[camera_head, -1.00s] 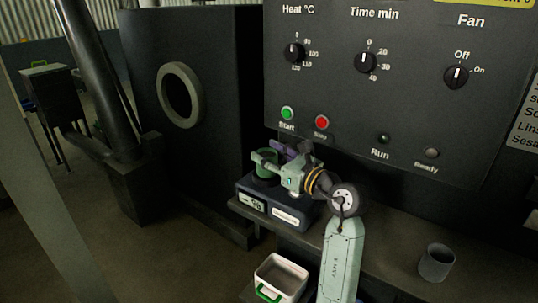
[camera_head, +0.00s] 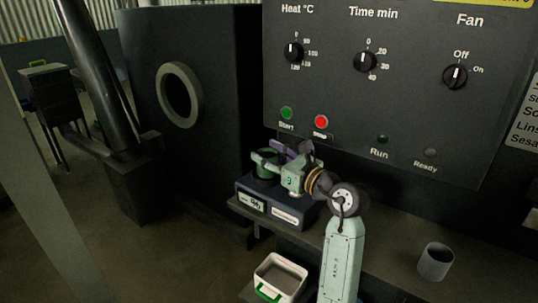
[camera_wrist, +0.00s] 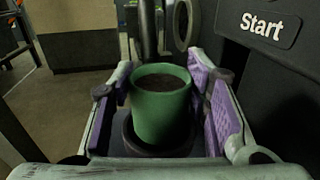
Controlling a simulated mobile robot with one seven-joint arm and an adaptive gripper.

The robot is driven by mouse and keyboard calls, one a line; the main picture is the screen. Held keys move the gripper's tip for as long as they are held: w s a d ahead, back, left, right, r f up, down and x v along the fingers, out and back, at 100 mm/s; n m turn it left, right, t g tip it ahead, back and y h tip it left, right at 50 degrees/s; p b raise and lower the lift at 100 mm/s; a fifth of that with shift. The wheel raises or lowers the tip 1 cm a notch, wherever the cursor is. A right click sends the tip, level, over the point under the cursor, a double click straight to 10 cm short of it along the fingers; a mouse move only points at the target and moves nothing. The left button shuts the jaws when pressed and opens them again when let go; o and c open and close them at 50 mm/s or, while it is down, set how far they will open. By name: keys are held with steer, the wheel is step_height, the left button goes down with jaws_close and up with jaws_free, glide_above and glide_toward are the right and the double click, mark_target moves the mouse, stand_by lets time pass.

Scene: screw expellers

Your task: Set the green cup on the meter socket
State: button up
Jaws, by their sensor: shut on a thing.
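The green cup (camera_wrist: 161,105) stands upright between my gripper's purple-padded fingers in the wrist view, with dark contents inside. In the head view the cup (camera_head: 265,163) is partly covered by my gripper (camera_head: 276,160). My gripper (camera_wrist: 163,95) is shut on the cup. The dark round meter socket (camera_wrist: 128,143) shows around the cup's foot in the wrist view; whether the cup rests fully on its floor is hard to tell. The dark meter box (camera_head: 268,191), with a small display and a label on its front, sits on the bench below.
A control panel (camera_head: 400,90) with knobs and buttons rises close behind my gripper. A grey cup (camera_head: 436,262) stands on the bench at right. A white container with a green handle (camera_head: 280,277) sits lower in front. A dark housing with a round ring (camera_head: 180,95) is at left.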

steer(key=shift+f+b, duration=0.4)
steer(key=shift+f, duration=0.2)
steer(key=o, duration=0.8)
steer(key=shift+o, duration=0.2)
steer(key=shift+s+d, duration=0.1)
steer(key=shift+b+v, duration=0.65)
steer(key=shift+v, duration=4.75)
